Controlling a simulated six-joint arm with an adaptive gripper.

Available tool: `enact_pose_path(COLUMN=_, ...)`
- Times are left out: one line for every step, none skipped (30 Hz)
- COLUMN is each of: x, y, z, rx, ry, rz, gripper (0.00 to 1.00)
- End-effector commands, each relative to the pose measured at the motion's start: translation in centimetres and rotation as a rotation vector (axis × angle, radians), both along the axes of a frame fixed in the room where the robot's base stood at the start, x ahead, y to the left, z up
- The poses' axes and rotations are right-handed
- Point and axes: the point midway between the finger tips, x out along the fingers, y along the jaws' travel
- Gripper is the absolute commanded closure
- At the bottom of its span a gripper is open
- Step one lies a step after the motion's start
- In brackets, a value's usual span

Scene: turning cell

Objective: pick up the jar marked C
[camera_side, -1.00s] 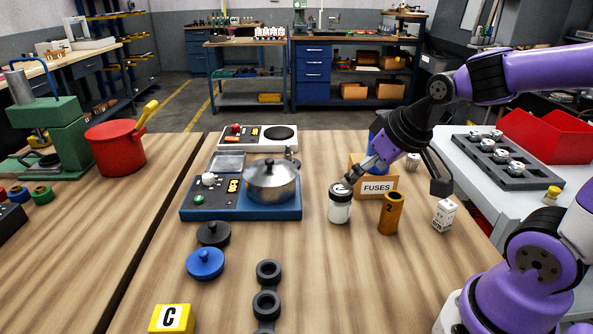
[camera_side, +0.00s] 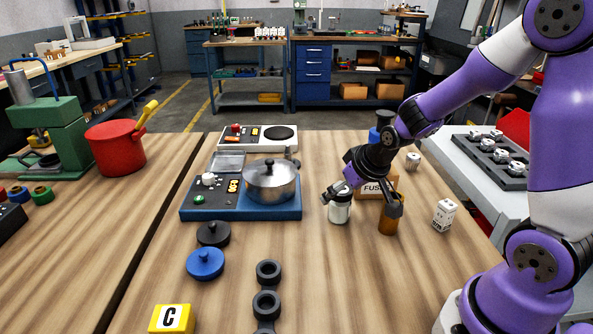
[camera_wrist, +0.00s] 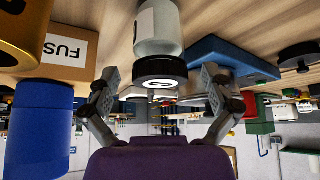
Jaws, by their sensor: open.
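A small white jar with a black lid (camera_side: 339,211) stands upright on the wooden table in front of the fuses box. In the wrist view the jar (camera_wrist: 158,30) hangs upside down in the picture, and its lid bears a pale round mark, too blurred to read surely. My gripper (camera_side: 362,203) is open and empty. In the wrist view its two fingers (camera_wrist: 160,76) lie left and right of the lid, with a gap on each side. In the side view one finger overlaps the jar's lid and the other hides the upper part of a brown cylinder.
The brown cylinder (camera_side: 388,226) stands right of the jar, with the fuses box (camera_side: 374,190) behind. A white marked block (camera_side: 444,214) stands farther right. A hotplate (camera_side: 240,208) with a steel pot (camera_side: 271,182) is left. A yellow block marked C (camera_side: 171,319) lies at the front.

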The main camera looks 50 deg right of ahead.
Motion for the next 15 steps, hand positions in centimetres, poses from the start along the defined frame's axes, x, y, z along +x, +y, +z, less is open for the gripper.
enact_pose_path(x=0.25, y=-0.04, z=-0.48, rx=0.000, ry=0.002, rz=0.000, gripper=0.05)
enact_pose_path(x=0.38, y=-0.06, z=-0.67, rx=0.000, ry=0.002, rz=0.000, gripper=0.05)
enact_pose_path(x=0.48, y=-0.10, z=-0.82, rx=0.000, ry=0.001, rz=0.000, gripper=0.05)
enact_pose_path(x=0.54, y=-0.11, z=-0.92, rx=0.000, ry=0.001, rz=0.000, gripper=0.05)
enact_pose_path(x=0.58, y=-0.11, z=-0.98, rx=0.000, ry=0.000, rz=0.000, gripper=0.05)
enact_pose_path(x=0.62, y=-0.12, z=-1.00, rx=0.000, ry=0.000, rz=0.000, gripper=0.05)
enact_pose_path(x=0.62, y=-0.12, z=-0.99, rx=0.000, ry=-0.001, rz=0.000, gripper=0.05)
enact_pose_path(x=0.62, y=-0.11, z=-0.99, rx=0.000, ry=-0.001, rz=0.000, gripper=0.05)
enact_pose_path(x=0.62, y=-0.11, z=-0.98, rx=0.000, ry=-0.001, rz=0.000, gripper=0.05)
enact_pose_path(x=0.62, y=-0.11, z=-0.96, rx=0.000, ry=-0.001, rz=0.000, gripper=0.05)
enact_pose_path(x=0.62, y=-0.11, z=-0.96, rx=0.000, ry=-0.001, rz=0.000, gripper=0.05)
enact_pose_path(x=0.61, y=-0.11, z=-0.96, rx=0.000, ry=-0.001, rz=0.000, gripper=0.20)
enact_pose_path(x=0.61, y=-0.11, z=-0.96, rx=0.000, ry=-0.001, rz=0.000, gripper=0.35)
enact_pose_path(x=0.61, y=-0.11, z=-0.96, rx=0.000, ry=-0.001, rz=0.000, gripper=0.50)
enact_pose_path(x=0.60, y=-0.11, z=-0.95, rx=0.000, ry=-0.001, rz=0.000, gripper=0.70)
